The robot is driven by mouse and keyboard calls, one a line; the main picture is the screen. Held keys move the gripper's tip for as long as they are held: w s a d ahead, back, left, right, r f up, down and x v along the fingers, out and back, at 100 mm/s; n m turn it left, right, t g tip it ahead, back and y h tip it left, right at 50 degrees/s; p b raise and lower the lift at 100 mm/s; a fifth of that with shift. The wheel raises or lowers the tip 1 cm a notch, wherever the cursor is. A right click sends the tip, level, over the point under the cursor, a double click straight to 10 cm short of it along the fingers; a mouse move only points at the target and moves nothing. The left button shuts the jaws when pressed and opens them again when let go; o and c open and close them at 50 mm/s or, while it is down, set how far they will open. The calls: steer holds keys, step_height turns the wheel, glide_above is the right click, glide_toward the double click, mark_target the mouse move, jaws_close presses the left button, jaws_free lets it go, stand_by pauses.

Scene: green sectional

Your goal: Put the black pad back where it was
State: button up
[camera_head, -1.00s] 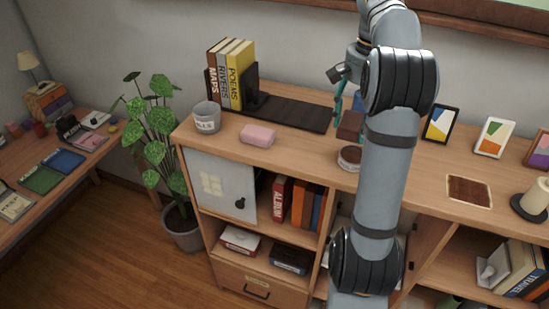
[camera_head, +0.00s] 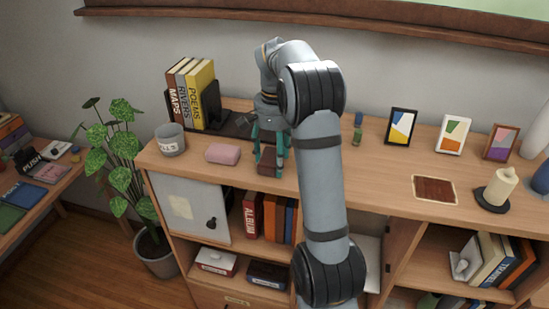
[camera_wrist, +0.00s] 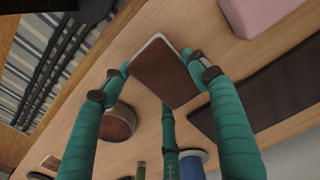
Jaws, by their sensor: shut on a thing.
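The long black pad (camera_head: 238,124) lies flat at the back of the cabinet top, beside the books; my arm hides its right part. Its dark strip also shows at the right of the wrist view (camera_wrist: 270,98). My gripper (camera_head: 270,165) is shut on a small brown block (camera_head: 268,170), right of the pink block and in front of the pad. In the wrist view, the fingertips (camera_wrist: 163,72) grip the brown block (camera_wrist: 165,75) from both sides. I cannot tell whether the block touches the cabinet top.
A pink block (camera_head: 222,153) and a grey cup (camera_head: 170,140) stand left of my gripper. Upright books (camera_head: 190,93) stand behind. A round brown-topped tin (camera_wrist: 117,122) is near the block in the wrist view. Picture frames (camera_head: 400,127) and a candle (camera_head: 497,187) stand right.

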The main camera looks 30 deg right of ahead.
mark_target(275, 157)
steer(key=shift+f, duration=0.2)
steer(key=o, duration=1)
steer(key=shift+o, duration=0.5)
step_height(275, 157, up, 12)
steer(key=p, duration=0.3)
steer(key=shift+r, duration=0.15)
